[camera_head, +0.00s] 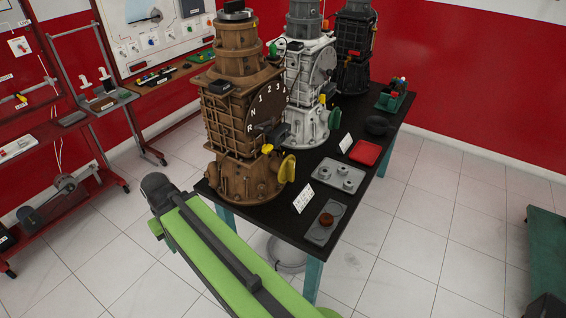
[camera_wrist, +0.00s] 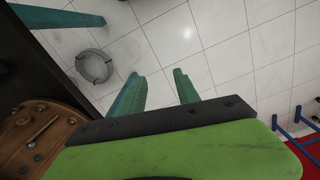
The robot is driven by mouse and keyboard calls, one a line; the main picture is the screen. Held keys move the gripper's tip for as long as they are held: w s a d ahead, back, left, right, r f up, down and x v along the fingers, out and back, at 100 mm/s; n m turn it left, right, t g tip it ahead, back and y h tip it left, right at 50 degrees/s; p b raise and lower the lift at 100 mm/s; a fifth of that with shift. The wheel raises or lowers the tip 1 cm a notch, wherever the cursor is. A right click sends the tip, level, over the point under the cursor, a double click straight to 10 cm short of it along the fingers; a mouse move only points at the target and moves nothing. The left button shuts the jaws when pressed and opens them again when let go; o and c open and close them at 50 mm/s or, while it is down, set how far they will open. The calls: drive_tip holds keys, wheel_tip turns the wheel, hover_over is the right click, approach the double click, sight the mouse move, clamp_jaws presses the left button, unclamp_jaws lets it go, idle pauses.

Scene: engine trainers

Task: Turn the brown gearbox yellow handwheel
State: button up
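The brown gearbox (camera_head: 225,135) stands upright on the near end of the black table in the head view. Its yellow handwheel (camera_head: 287,168) is low on its right side, facing right. Part of the brown base (camera_wrist: 38,140) shows at the lower left of the wrist view; the handwheel does not show there. My gripper (camera_wrist: 156,72) is in the wrist view, its two teal fingers apart with only floor between them. It is empty and off the table's edge. In the head view I cannot make out the fingers; my green arm crosses in front of the table.
A white gearbox (camera_head: 310,90) and a dark one (camera_head: 354,45) stand behind the brown one. Grey trays (camera_head: 322,234) and a red tray (camera_head: 366,152) lie to the right. A grey coil (camera_wrist: 95,66) lies on the floor. Tiled floor right of the table is mostly clear.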

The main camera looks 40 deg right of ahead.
drive_tip(key=shift+d, duration=0.25)
drive_tip(key=n+t+y+b, duration=0.3)
drive_tip(key=t+y+b, duration=0.1)
drive_tip(key=t+b, duration=1.6)
approach(294, 167)
drive_tip(key=w, duration=0.2)
drive_tip(key=w+a+r+g+b, duration=0.1)
drive_tip(key=w, duration=0.2)
drive_tip(key=w+g, duration=0.1)
drive_tip(key=w, duration=0.2)
drive_tip(key=shift+w+a+r, duration=0.15)
drive_tip(key=shift+a+r, duration=0.05)
drive_tip(key=shift+r, duration=0.15)
drive_tip(key=shift+c, duration=0.2)
clamp_jaws()
